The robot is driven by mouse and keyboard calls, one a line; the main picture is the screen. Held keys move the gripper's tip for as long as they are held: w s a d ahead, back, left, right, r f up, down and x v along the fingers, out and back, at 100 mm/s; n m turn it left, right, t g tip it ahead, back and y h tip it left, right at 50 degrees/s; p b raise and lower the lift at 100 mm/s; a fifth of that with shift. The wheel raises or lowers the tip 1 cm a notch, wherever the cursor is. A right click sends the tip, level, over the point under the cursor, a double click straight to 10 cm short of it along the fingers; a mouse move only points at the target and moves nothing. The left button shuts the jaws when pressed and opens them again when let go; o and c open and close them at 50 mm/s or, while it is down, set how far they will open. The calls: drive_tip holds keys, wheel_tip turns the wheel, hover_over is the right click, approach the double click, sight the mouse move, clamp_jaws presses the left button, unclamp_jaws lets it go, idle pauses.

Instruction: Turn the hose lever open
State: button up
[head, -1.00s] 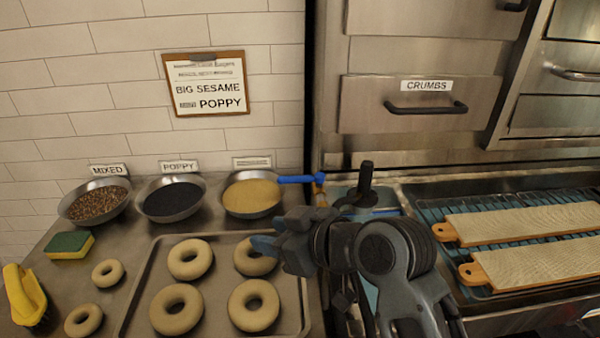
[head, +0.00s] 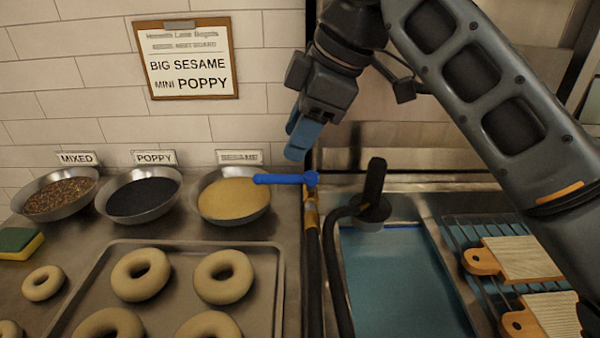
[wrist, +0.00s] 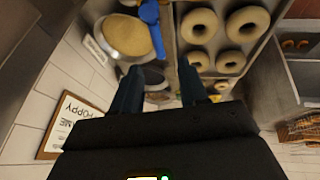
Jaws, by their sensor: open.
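The blue hose lever (head: 285,178) sits on a brass valve (head: 311,200) above a dark hose. The lever points left across the picture, over the right edge of the sesame bowl. It also shows at the top of the wrist view (wrist: 150,14). My gripper (head: 298,143) hangs a little above the lever, its blue fingers pointing down and apart from it. In the wrist view the two fingers are spread with nothing between them.
Bowls of mixed seeds (head: 60,198), poppy (head: 142,198) and sesame (head: 234,200) stand left of the lever. A tray of bagels (head: 265,290) is in front. A black sprayer (head: 374,195) stands close on the right beside a blue-floored basin (head: 405,280).

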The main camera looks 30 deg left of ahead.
sight(278, 175)
drive_tip(key=shift+p+x, duration=0.35)
drive_tip(key=shift+x, duration=3.55)
drive_tip(key=shift+w, duration=0.25)
clamp_jaws()
